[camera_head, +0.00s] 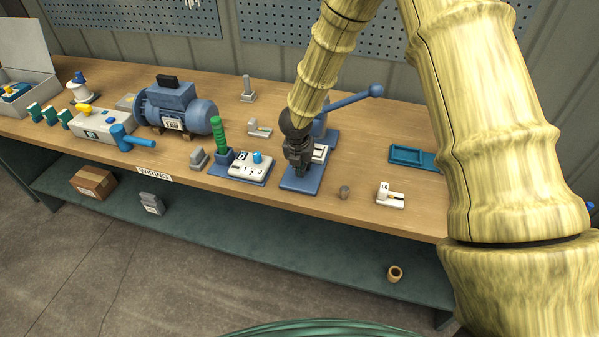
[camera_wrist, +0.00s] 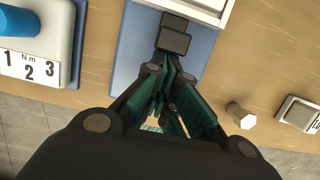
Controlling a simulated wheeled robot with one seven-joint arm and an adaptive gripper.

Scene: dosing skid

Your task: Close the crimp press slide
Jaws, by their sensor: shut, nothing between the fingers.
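The crimp press stands at the front of the bench, with a blue base plate (camera_head: 297,186) and a blue lever (camera_head: 350,97) rising behind it to the right. Its pale slide part (camera_head: 320,152) shows just right of my gripper (camera_head: 301,172), which points down over the base plate and hides much of the press. In the wrist view, a dark block (camera_wrist: 174,38) sits at the front of the white part (camera_wrist: 207,8), above the blue plate (camera_wrist: 136,48). My fingers (camera_wrist: 172,72) are together and empty, close to the block; I cannot tell whether they touch it.
A torque unit marked 1 2 3 (camera_head: 250,166) with a green handle (camera_head: 217,135) stands close on the left. A blue motor (camera_head: 178,105) stands farther left.

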